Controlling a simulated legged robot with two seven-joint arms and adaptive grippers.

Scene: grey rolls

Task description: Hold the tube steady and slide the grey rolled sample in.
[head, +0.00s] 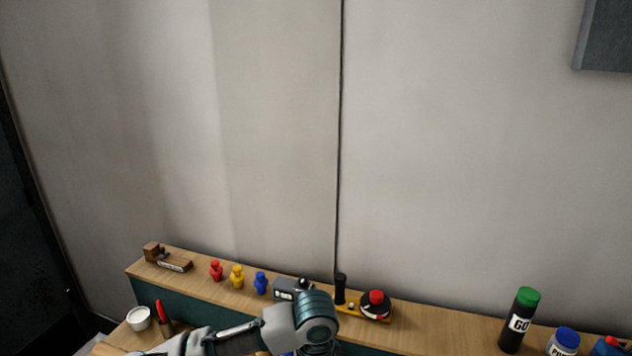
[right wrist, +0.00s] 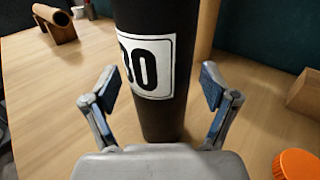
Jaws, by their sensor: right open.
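In the right wrist view a black tube (right wrist: 150,112) with a white number label stands upright on a wooden surface. Its top is out of frame. My right gripper (right wrist: 160,88) is open, one finger on each side of the tube, with visible gaps between fingers and tube. In the head view one of my arm links crosses the bottom edge, and no gripper fingers show there. I cannot identify a grey rolled sample in either view.
In the head view a shelf (head: 205,287) holds red (head: 216,271), yellow (head: 237,276) and blue (head: 260,283) small items, and a black tube with green cap (head: 517,325). The wrist view shows an orange lid (right wrist: 296,164) and a brown curved piece (right wrist: 54,24).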

